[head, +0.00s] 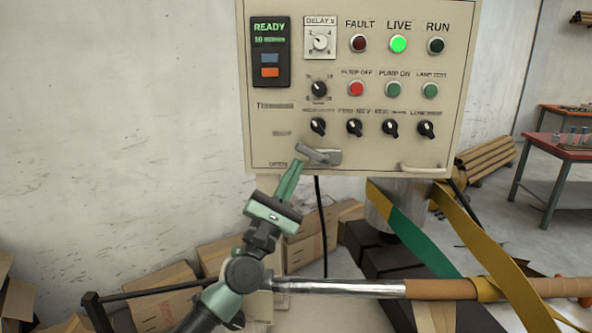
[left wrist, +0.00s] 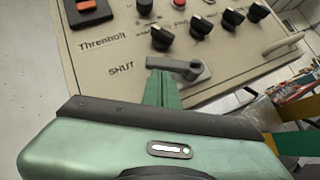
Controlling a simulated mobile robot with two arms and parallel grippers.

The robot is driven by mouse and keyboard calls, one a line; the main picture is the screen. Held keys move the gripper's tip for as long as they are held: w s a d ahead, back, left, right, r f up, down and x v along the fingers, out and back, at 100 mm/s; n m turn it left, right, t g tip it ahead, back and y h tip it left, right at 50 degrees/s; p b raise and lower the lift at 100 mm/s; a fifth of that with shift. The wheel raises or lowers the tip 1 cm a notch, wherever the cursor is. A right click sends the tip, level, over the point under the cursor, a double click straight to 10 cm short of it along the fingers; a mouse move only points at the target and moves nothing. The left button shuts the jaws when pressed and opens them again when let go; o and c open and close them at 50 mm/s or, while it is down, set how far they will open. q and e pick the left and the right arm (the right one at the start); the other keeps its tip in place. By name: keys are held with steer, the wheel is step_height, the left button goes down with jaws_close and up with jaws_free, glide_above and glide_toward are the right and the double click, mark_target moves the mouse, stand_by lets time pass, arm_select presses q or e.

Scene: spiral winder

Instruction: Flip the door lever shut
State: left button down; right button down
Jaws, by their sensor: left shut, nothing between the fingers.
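The grey door lever (head: 318,155) is at the lower edge of the beige control panel (head: 270,120). Its handle points left and slightly up from its pivot. In the left wrist view the lever (left wrist: 182,67) points left, toward the printed word SHUT (left wrist: 121,69). My left gripper (head: 296,166) is green, shut and empty, with its fingertips just below the handle's left end. In the left wrist view the fingertips (left wrist: 160,76) overlap the handle's end; I cannot tell whether they touch it. My right gripper is not in view.
A pale handle (head: 425,168) sticks out at the panel's lower right. Black knobs (head: 354,128) line the panel above the lever. A metal shaft with a brown roll (head: 440,289) and a yellow strap (head: 470,240) lie below. Cardboard boxes (head: 165,290) stand by the wall.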

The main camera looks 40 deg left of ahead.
arm_select(q)
steer(key=b+v, duration=0.2)
steer(key=v, duration=0.4)
steer(key=shift+s+b, duration=0.2)
steer(key=shift+b, duration=0.1)
steer(key=shift+f, duration=0.2)
